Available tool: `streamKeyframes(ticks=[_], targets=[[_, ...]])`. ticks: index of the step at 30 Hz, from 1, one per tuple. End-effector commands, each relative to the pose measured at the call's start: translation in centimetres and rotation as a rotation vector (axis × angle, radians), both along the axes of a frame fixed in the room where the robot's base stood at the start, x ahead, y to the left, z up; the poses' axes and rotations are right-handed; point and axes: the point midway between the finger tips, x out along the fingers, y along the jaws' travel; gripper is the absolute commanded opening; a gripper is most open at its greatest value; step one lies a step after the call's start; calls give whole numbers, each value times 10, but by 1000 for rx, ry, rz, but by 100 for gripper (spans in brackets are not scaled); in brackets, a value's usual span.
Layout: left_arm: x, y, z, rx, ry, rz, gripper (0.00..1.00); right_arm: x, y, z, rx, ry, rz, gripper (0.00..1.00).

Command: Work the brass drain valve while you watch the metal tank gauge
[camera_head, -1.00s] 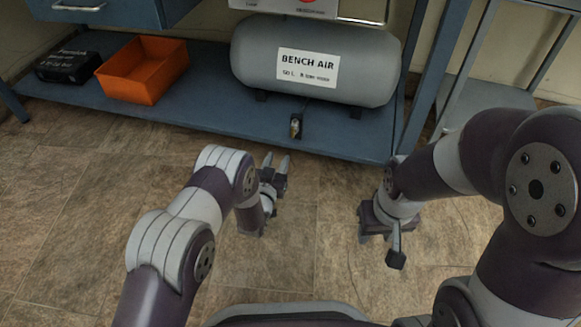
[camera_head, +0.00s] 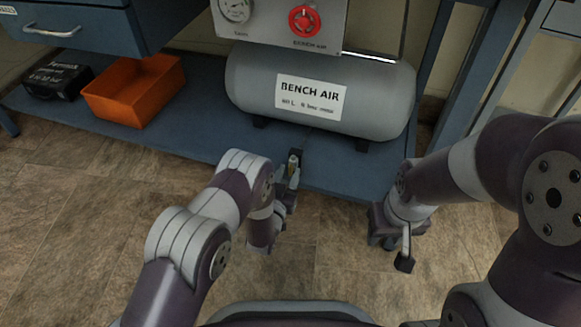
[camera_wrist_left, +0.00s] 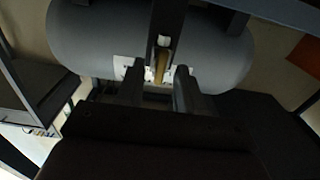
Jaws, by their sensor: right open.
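The brass drain valve (camera_head: 293,165) sits on a dark mount at the front edge of the blue shelf, below the grey tank (camera_head: 375,100) labelled BENCH AIR. The round gauge (camera_head: 236,9) is at the top of the head view, cut by the frame edge; its reading is too small to tell. My left gripper (camera_head: 289,180) is at the valve. In the left wrist view its two fingers (camera_wrist_left: 159,80) are apart, with the brass piece (camera_wrist_left: 160,66) between or just beyond their tips; contact cannot be told. My right gripper (camera_head: 388,232) is open, pointing down in front of the shelf, away from the valve.
A red round knob (camera_head: 305,20) is on the grey panel (camera_head: 270,22) above the tank. An orange bin (camera_head: 135,92) and a black case (camera_head: 57,82) stand on the shelf at left. A blue post (camera_head: 425,75) rises right of the tank. The floor in front is clear.

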Motion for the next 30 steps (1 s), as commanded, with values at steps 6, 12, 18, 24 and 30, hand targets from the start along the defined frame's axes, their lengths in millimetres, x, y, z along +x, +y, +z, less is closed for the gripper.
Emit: streamKeyframes(ticks=[6, 12, 18, 24, 30], targets=[[0, 0, 0, 0, 0, 0, 31, 0, 0, 0, 0, 0, 0, 43], [0, 0, 0, 0, 0, 0, 0, 0, 0, 0, 0, 0, 0, 43], [0, 1, 6, -152, 48, 0, 0, 0, 0, 17, 0, 0, 0, 43], [1, 2, 2, -413, 133, 1, 0, 0, 0, 29, 0, 0, 0, 43], [1, 2, 0, -452, 145, 1, 0, 0, 0, 27, 0, 0, 0, 43]])
